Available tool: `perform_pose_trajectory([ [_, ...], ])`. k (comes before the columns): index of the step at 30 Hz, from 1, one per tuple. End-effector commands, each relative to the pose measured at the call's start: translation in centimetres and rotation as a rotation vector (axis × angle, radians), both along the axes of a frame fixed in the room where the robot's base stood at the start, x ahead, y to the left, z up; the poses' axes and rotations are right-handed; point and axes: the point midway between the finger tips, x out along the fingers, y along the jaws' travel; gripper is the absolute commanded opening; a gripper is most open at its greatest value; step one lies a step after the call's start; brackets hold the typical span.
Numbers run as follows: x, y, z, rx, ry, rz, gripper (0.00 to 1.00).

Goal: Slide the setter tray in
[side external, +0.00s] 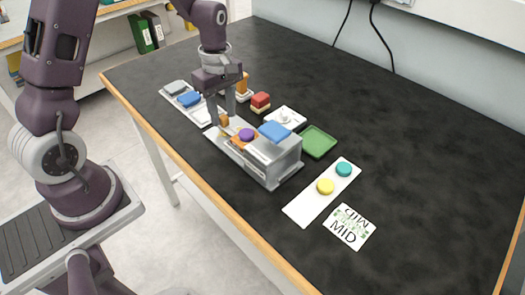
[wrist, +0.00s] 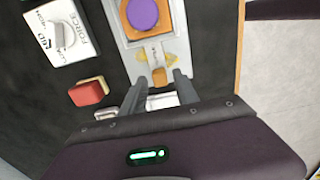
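The setter tray is orange with a purple round piece (side external: 246,135) on it, partly inside the grey machine (side external: 270,160). In the wrist view the orange tray (wrist: 127,22) and purple piece (wrist: 143,14) are at the top, on a light grey bed (wrist: 183,45). A small orange tab (wrist: 159,77) stands on the near end of the bed. My gripper (wrist: 159,82) has its two fingers apart, one on each side of the tab, with gaps visible. In the side view my gripper (side external: 222,118) is at the machine's left end, pointing down. Whether the tab joins the tray is unclear.
A blue pad (side external: 274,131) lies on the machine top. Close by are a red block (side external: 261,99), a white dial box (side external: 284,118) and a green tray (side external: 319,142). A white strip (side external: 305,208) holds yellow and teal discs. The table's right side is clear.

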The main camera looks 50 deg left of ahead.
Motion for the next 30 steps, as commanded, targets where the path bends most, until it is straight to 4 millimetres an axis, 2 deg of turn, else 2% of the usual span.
perform_pose_trajectory([
  [30, 0.0, 0.0, -2.4, 0.000, 0.000, 0.000, 0.36],
])
